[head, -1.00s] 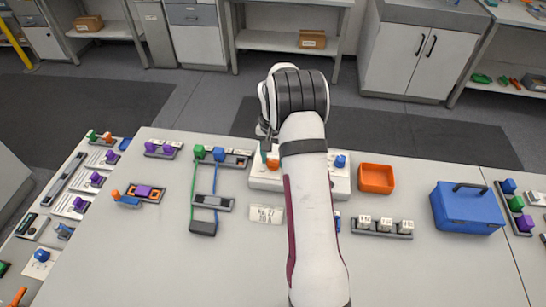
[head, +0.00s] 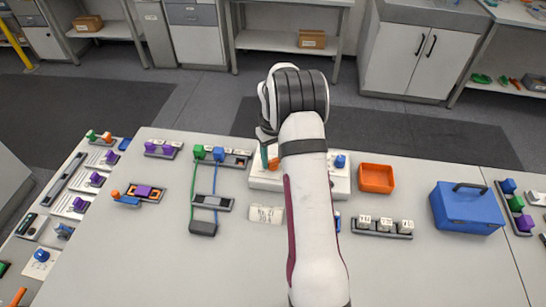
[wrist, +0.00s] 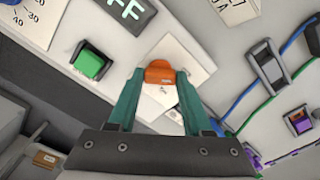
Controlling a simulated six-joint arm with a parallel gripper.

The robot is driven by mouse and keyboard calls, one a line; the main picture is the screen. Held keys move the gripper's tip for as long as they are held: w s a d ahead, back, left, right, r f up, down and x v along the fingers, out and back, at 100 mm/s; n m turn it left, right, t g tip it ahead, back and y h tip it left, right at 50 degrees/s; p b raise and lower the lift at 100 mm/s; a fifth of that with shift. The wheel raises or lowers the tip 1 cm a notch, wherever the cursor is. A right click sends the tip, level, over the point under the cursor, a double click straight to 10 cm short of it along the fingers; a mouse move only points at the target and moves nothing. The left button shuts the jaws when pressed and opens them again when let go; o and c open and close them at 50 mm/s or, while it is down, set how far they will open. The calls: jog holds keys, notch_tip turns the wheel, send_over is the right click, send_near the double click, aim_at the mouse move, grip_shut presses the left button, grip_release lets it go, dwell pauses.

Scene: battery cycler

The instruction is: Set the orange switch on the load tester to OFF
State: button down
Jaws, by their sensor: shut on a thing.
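The orange switch (wrist: 159,73) sits on a pale square plate (wrist: 195,52) on the white load tester (wrist: 65,18). My gripper (wrist: 160,76) has its teal fingers on either side of the switch and is shut on it. In the head view the orange switch (head: 273,164) shows small beside my gripper (head: 268,160), and my arm hides the middle of the load tester (head: 262,180). I cannot tell which position the switch is in.
A green switch (wrist: 90,63) stands on the tester near my gripper. A blue knob (head: 340,161) is at its right end. An orange tray (head: 376,179) and a blue case (head: 467,208) stand to the right. Cabled modules (head: 212,201) lie to the left.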

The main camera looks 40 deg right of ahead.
jog(key=shift+n, duration=0.3)
dwell(0.4)
jog(key=shift+c, duration=1.6)
grip_release()
notch_tip(320, 180, up, 16)
jog(key=shift+f, duration=0.1)
